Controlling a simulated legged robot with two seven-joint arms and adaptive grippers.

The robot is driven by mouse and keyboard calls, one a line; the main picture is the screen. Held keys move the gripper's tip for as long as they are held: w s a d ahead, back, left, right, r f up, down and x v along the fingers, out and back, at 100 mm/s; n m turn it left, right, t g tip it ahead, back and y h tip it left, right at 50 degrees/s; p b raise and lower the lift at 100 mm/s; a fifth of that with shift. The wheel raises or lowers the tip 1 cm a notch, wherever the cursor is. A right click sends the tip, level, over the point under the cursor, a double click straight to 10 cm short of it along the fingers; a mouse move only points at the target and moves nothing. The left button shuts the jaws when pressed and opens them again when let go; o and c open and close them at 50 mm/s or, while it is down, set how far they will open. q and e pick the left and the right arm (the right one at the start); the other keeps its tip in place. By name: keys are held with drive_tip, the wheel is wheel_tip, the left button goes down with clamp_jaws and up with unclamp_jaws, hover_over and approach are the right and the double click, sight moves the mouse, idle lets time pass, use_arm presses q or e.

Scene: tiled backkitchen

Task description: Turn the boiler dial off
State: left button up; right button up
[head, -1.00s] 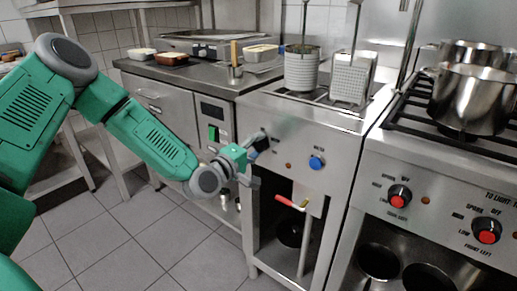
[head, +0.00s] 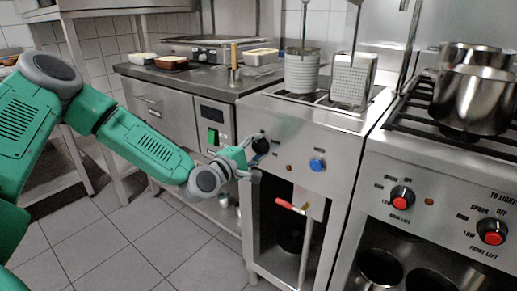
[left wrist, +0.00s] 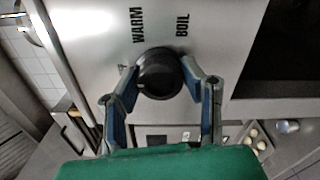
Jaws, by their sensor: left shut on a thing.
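The boiler dial is a round black knob (head: 260,145) on the steel front panel of the boiler, left of a blue knob. In the left wrist view the dial (left wrist: 160,75) sits between the two blue-grey fingers, under the printed words WARM and BOIL. My left gripper (head: 256,160) is at the panel and shut on the dial, one finger on each side of it (left wrist: 162,72). The dial's pointer mark is too unclear to read. My right gripper is not in view.
A blue knob (head: 317,165) is close to the right of the dial. A red-handled valve (head: 291,206) sticks out below. The stove (head: 440,185) with red knobs stands to the right. The tiled floor (head: 110,240) in front is clear.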

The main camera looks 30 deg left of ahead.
use_arm(q)
drive_tip(key=shift+a+f, duration=0.15)
drive_tip(key=shift+f, duration=0.15)
drive_tip(key=o, duration=1.1)
drive_tip(key=shift+s, duration=0.1)
drive_tip(key=shift+c, duration=0.2)
drive_tip(key=shift+o, duration=0.4)
drive_tip(key=shift+a, duration=0.15)
drive_tip(key=shift+r, duration=0.1)
drive_tip(key=shift+s, duration=0.2)
drive_tip(key=s+a, duration=0.1)
drive_tip(key=s, duration=1)
drive_tip(key=shift+s, duration=0.2)
